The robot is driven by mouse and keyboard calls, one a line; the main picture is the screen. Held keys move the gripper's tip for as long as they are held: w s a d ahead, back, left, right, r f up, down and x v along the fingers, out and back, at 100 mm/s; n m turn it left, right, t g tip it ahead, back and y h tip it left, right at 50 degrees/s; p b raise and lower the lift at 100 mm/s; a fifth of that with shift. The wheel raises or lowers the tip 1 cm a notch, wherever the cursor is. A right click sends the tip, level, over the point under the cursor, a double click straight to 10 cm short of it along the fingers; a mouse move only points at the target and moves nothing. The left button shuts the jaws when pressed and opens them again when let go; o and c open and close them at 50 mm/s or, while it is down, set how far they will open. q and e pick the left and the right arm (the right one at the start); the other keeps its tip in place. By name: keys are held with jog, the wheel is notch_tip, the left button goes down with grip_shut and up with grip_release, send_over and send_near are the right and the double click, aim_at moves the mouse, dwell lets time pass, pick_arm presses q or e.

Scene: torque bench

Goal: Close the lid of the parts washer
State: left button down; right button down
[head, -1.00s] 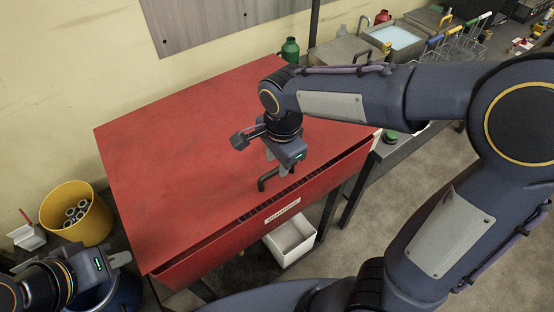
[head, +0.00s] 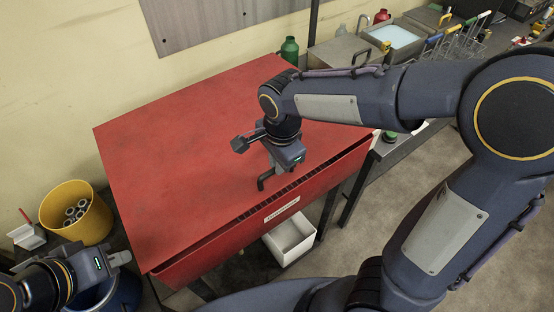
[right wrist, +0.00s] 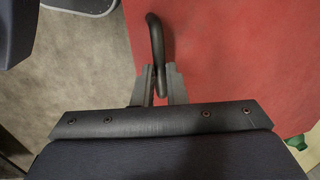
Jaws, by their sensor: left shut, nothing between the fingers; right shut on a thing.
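The parts washer is a red box with a wide, flat red lid (head: 190,150), lying low over it. A narrow dark gap shows between the lid's front edge and the red front wall (head: 250,232), which bears a white label. A dark bar handle (right wrist: 154,40) stands at the front of the lid. My right gripper (right wrist: 160,82) is shut on this handle; in the head view the gripper partly hides the handle (head: 262,183). My left gripper (head: 124,258) is shut and empty at the lower left, apart from the washer.
A yellow bucket (head: 88,226) of metal parts stands left of the washer, with a blue drum partly behind my left gripper. A white bin (head: 290,240) sits below the washer's front. A green bottle (head: 290,50) and a water-filled basin (head: 393,38) are behind.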

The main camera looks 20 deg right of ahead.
aim_at(278, 179)
jog(key=f+b, duration=0.1)
jog(key=f, duration=0.1)
jog(key=f+b, duration=0.2)
jog(key=shift+s+d+f, duration=0.1)
jog(key=shift+s+f, duration=0.1)
jog(key=shift+f, duration=0.05)
jog(key=shift+r+p, duration=0.3)
jog(key=shift+r, duration=0.2)
jog(key=c, duration=1.5)
grip_release()
jog(key=shift+o, duration=0.2)
notch_tip(278, 179, up, 8)
jog(key=shift+s+d+f, duration=0.15)
jog(key=shift+s, duration=0.25)
